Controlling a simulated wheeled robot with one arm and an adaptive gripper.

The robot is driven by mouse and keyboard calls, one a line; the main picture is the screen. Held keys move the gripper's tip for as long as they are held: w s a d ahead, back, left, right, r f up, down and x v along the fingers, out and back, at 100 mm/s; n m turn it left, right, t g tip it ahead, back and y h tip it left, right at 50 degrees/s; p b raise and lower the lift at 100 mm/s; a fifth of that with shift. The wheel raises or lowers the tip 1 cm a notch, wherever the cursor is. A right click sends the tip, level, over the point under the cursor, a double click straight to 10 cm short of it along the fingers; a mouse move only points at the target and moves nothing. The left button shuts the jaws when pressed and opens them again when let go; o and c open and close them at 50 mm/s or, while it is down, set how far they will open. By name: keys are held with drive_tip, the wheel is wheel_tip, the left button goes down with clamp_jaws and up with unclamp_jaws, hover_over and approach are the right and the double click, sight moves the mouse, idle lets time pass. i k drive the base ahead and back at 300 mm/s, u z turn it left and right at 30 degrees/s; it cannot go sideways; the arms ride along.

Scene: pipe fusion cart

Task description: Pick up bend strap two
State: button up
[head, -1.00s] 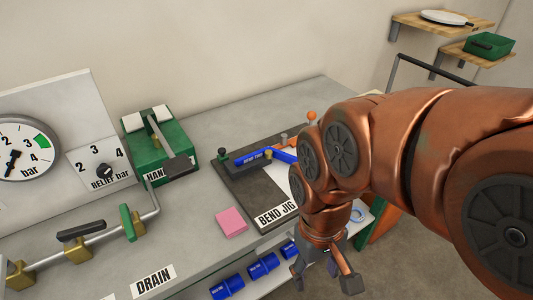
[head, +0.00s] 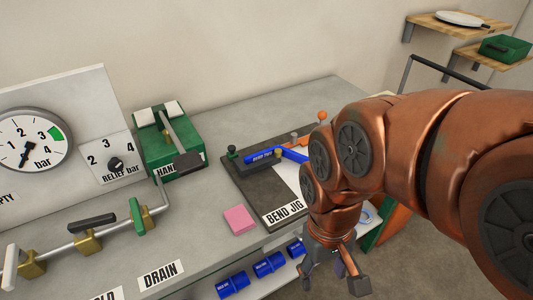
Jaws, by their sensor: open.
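My gripper (head: 333,282) points down with its fingers spread, in front of the bench's front edge at the bottom of the view. I see nothing held in it. A blue bar with white lettering (head: 262,156) lies on the dark bend jig board (head: 245,187), up and left of my gripper. Its right part runs behind my arm. A small orange piece (head: 302,139) shows behind the bar. I cannot tell which piece is bend strap two; my arm hides the right side of the jig.
A pink block (head: 239,219) lies left of the jig. A green hand pump (head: 170,140) stands behind it. Several blue couplings (head: 269,264) sit on a lower shelf. Valves on a pipe (head: 88,243) and a gauge panel (head: 65,90) fill the left. Bare bench top lies behind the jig.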

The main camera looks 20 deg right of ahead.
sight(265, 152)
drive_tip(key=u, duration=3.25)
drive_tip(key=k, duration=1.3)
drive_tip(key=z, duration=1.45)
